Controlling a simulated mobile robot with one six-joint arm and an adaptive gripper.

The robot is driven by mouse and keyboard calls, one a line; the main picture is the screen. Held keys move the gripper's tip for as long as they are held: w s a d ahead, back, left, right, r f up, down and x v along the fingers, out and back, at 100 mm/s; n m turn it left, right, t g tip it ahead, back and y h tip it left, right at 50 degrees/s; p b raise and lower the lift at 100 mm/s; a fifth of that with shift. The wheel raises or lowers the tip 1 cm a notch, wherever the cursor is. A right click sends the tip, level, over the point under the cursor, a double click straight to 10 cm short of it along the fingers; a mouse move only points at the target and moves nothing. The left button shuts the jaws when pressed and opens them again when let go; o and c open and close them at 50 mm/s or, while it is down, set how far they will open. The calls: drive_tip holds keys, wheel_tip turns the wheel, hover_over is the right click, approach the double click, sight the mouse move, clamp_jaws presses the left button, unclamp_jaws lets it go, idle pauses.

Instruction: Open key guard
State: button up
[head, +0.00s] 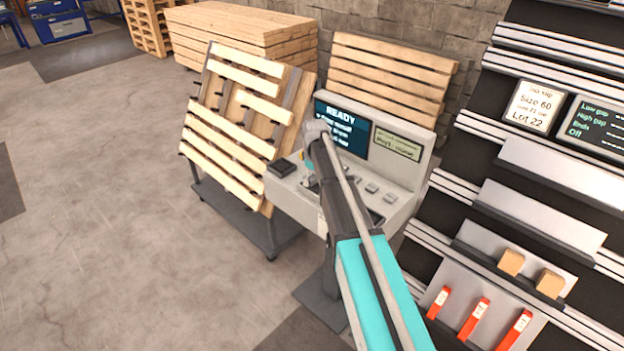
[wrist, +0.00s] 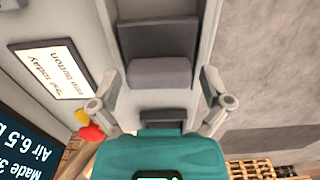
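A dark grey hinged-looking box, which I take for the key guard (head: 282,168), sits at the left end of the control console (head: 296,203). In the wrist view the guard (wrist: 158,72) shows as a grey block with a darker panel behind it. I cannot tell from this whether its lid is up or down. My gripper (wrist: 160,88) is open, its two fingers spread on either side of the grey block, with nothing visible between them touching. In the head view my arm hides the fingers and the middle of the console.
A red and yellow button (wrist: 88,126) stands close to one finger. A label plate (wrist: 50,70) and the console screen (head: 342,128) are beside it. A slatted pallet (head: 232,138) leans on a cart at the left. A rack (head: 540,190) stands at the right. Floor at the left is clear.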

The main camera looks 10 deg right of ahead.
drive_tip(key=c, duration=1)
drive_tip(key=shift+o, duration=0.2)
drive_tip(key=s+d, duration=0.1)
drive_tip(key=s, duration=0.1)
drive_tip(key=s+d, duration=0.3)
drive_tip(key=s, duration=0.1)
drive_tip(key=shift+s+d, duration=0.35)
drive_tip(key=o, duration=1.1)
drive_tip(key=shift+o, duration=0.2)
drive_tip(key=shift+w, duration=0.1)
drive_tip(key=shift+r, duration=0.1)
